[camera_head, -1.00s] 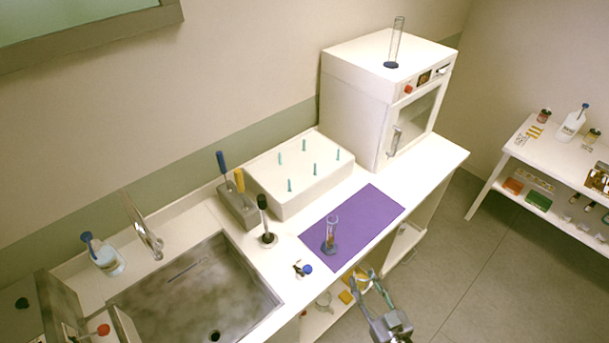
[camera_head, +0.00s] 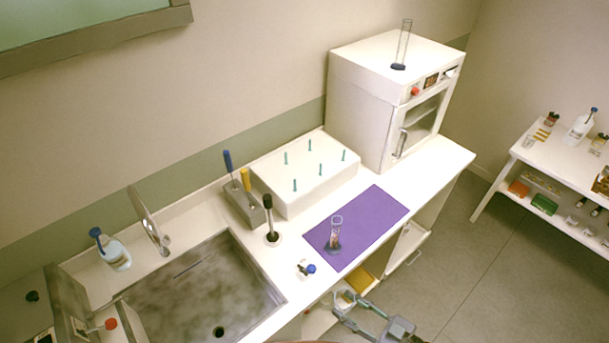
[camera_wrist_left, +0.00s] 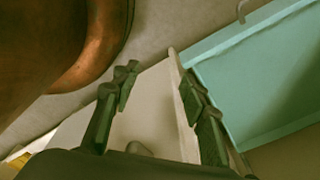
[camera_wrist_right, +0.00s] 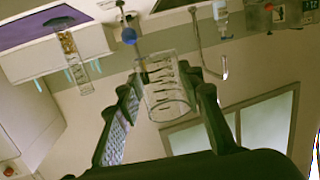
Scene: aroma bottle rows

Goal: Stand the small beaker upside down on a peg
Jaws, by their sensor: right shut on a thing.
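The small clear glass beaker (camera_wrist_right: 165,92), with dark graduation marks, sits between the fingers of my right gripper (camera_wrist_right: 165,103), which is shut on it. In the head view my right gripper (camera_head: 362,318) is in front of the counter's front edge, low in the picture; the beaker is hard to make out there. The white peg block (camera_head: 325,189) stands at the back of the counter with several upright teal pegs (camera_head: 320,169), all bare. My left gripper (camera_wrist_left: 158,95) is open and empty in its wrist view; it is outside the head view.
A graduated cylinder (camera_head: 335,236) stands on the purple mat (camera_head: 372,221), between my right gripper and the block. A tool holder (camera_head: 243,210), black-handled tool (camera_head: 269,213) and sink (camera_head: 190,300) lie left. A white oven (camera_head: 365,115) stands right of the block.

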